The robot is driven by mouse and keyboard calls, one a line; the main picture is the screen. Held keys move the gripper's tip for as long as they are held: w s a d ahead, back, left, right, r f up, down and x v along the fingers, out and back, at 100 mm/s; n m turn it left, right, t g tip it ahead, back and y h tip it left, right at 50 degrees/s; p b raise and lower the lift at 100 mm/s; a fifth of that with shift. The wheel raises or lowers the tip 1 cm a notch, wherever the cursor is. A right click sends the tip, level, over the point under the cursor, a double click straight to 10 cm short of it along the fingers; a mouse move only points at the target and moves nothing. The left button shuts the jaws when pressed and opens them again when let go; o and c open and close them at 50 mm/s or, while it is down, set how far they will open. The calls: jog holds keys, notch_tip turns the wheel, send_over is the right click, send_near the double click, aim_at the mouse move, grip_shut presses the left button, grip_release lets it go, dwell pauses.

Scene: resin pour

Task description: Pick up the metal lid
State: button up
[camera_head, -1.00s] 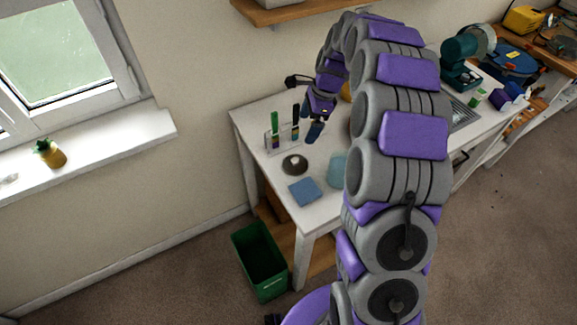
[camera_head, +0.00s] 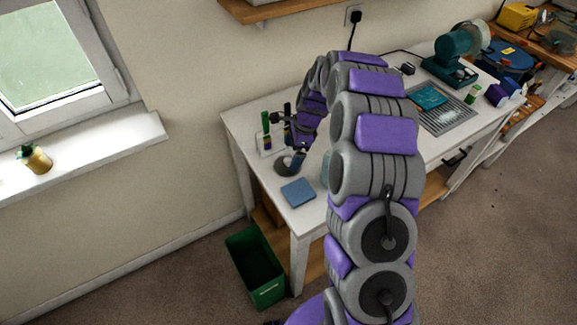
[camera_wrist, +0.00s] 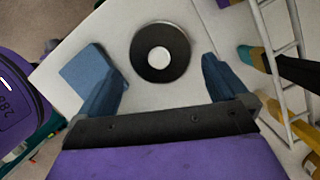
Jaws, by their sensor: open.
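A round dark disc with a pale centre, which I take to be the metal lid (camera_wrist: 142,62), lies flat on the white table in the wrist view. In the head view the lid (camera_head: 281,168) is partly covered by my gripper (camera_head: 296,158). In the wrist view my gripper (camera_wrist: 161,72) is open and empty. Its two blue fingers are spread to either side of the lid's near edge, with the lid just ahead of them. I cannot tell the exact height of the fingertips above the table.
A blue square pad (camera_head: 298,192) lies close to the lid. A rack with dark and green-topped tubes (camera_head: 266,138) stands behind it. A translucent cup (camera_head: 325,170) is partly hidden by my arm. A green bin (camera_head: 255,262) stands on the floor below the table (camera_head: 310,215).

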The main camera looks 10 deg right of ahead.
aim_at(289, 159)
jog(key=x, duration=0.2)
jog(key=b+x, duration=0.1)
jog(key=x, duration=0.1)
jog(key=shift+d+f, duration=0.1)
jog(key=shift+d, duration=0.1)
jog(key=shift+a, duration=0.4)
jog(key=shift+d, duration=0.35)
jog(key=c, duration=0.7)
jog(key=shift+a, duration=0.1)
